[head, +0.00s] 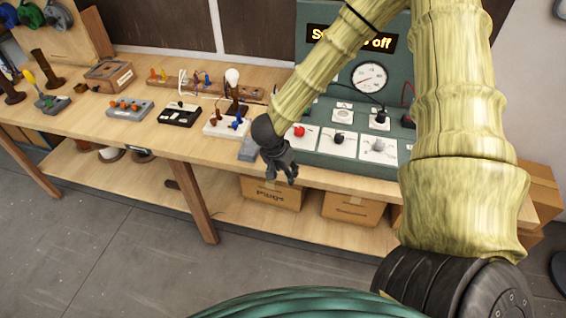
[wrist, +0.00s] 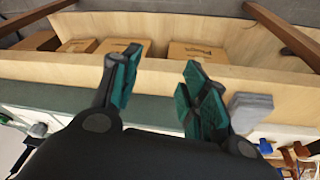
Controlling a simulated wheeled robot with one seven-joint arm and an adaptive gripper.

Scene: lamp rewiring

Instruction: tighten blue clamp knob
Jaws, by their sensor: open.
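A white terminal block (head: 215,128) stands near the front edge of the bench, with blue knobs (head: 238,123) at its right end and brown knobs beside them. In the wrist view a blue knob (wrist: 265,147) shows at the lower right, next to brown parts, partly cut off by the picture edge. My gripper (head: 284,170) is open and empty at the bench's front edge, to the right of the block and pointing down. Its two green-padded fingers (wrist: 160,85) are apart in the wrist view, with nothing between them.
A grey block (head: 248,150) sits close beside my gripper; it also shows in the wrist view (wrist: 250,112). A green test panel (head: 340,165) with a dial stands to the right. A black-and-white block (head: 179,114) and a lamp bulb (head: 232,76) are near. Boxes (head: 272,191) lie on the shelf below.

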